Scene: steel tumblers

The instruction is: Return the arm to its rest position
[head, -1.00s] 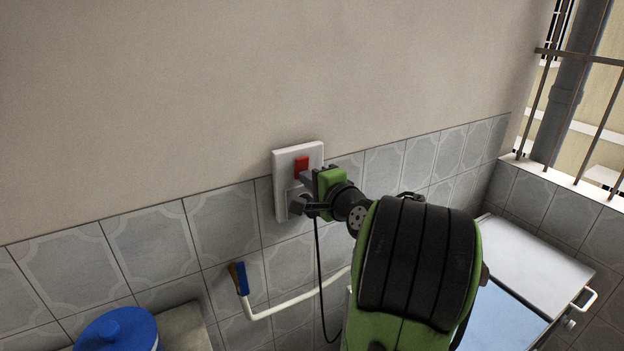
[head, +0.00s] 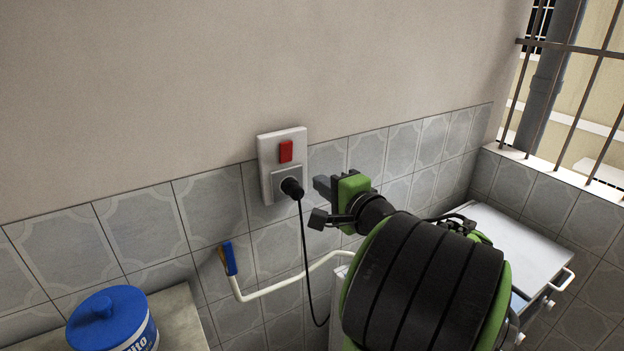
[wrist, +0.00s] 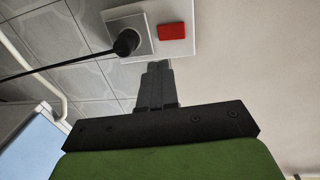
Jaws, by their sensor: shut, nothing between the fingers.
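My gripper (head: 320,201) is at the end of my green and black arm, to the right of the wall socket and apart from it. In the wrist view my gripper (wrist: 157,66) has its two grey fingers together, with nothing between them. The white wall plate (head: 268,147) carries a red switch (head: 286,151) and a socket with a black plug (head: 292,188) in it. A black cord (head: 304,250) hangs from the plug. The red switch (wrist: 172,31) and plug (wrist: 126,42) also show in the wrist view.
A white pipe (head: 290,283) with a blue-handled valve (head: 229,259) runs along the tiled wall. A blue-lidded tub (head: 108,312) stands on a ledge (head: 181,310) at lower left. A white metal unit (head: 515,245) stands at right below the barred window (head: 575,90).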

